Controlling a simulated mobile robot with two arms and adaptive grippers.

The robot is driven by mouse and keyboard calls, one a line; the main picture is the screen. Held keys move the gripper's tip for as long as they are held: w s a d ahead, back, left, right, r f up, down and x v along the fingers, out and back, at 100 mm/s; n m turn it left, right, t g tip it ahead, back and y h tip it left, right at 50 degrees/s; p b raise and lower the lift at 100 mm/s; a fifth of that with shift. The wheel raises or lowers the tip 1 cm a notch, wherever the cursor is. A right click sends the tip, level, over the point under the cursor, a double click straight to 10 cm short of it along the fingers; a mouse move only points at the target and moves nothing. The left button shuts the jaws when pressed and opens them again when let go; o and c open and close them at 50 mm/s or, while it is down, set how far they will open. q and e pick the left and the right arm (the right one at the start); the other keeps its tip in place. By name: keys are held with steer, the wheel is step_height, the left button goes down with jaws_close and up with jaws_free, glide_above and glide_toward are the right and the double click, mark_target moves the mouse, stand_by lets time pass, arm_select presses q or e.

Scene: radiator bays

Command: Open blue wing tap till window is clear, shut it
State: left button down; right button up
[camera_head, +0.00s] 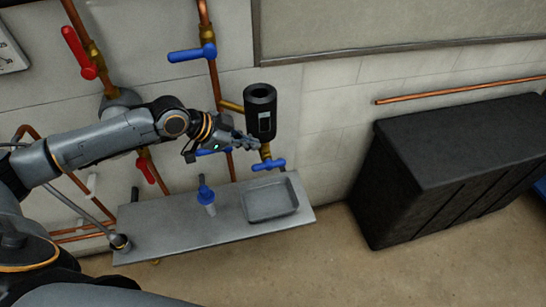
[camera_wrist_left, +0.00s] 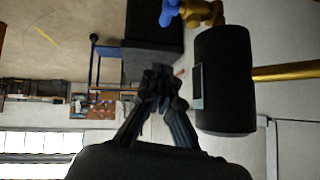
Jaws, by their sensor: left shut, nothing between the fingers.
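A black cylinder (camera_head: 260,108) with a small window (camera_head: 264,123) hangs on a brass side pipe in front of the wall. The blue wing tap (camera_head: 268,164) sits on the brass outlet below it, its wings roughly level. My left gripper (camera_head: 254,143) is shut and empty, just left of the cylinder's lower part and above the tap, apart from the wings. My right gripper is out of view.
A grey shelf (camera_head: 160,222) below carries a shallow tray (camera_head: 270,218) under the tap and a blue-topped object (camera_head: 205,193). Other blue lever (camera_head: 191,53) and red lever (camera_head: 76,50) handles sit on copper pipes. A black bin (camera_head: 440,160) stands at right.

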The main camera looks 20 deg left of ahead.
arm_select(q)
steer(key=p, duration=0.2)
glide_above(283, 161)
steer(key=s+a, duration=0.2)
steer(key=s, duration=0.1)
step_height(283, 161, down, 6)
steer(key=f, duration=0.3)
steer(key=shift+w+f+p, duration=0.2)
steer(key=shift+w+p, duration=0.1)
steer(key=shift+w, duration=0.05)
steer(key=shift+a+f, duration=0.15)
steer(key=shift+f, duration=0.35)
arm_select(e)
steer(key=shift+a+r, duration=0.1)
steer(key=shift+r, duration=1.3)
arm_select(q)
steer(key=shift+w, duration=0.25)
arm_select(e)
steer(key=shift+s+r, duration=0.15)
arm_select(q)
steer(key=shift+s+d+g+y, duration=0.1)
steer(key=shift+d+g+y, duration=0.1)
steer(key=shift+g+y, duration=0.15)
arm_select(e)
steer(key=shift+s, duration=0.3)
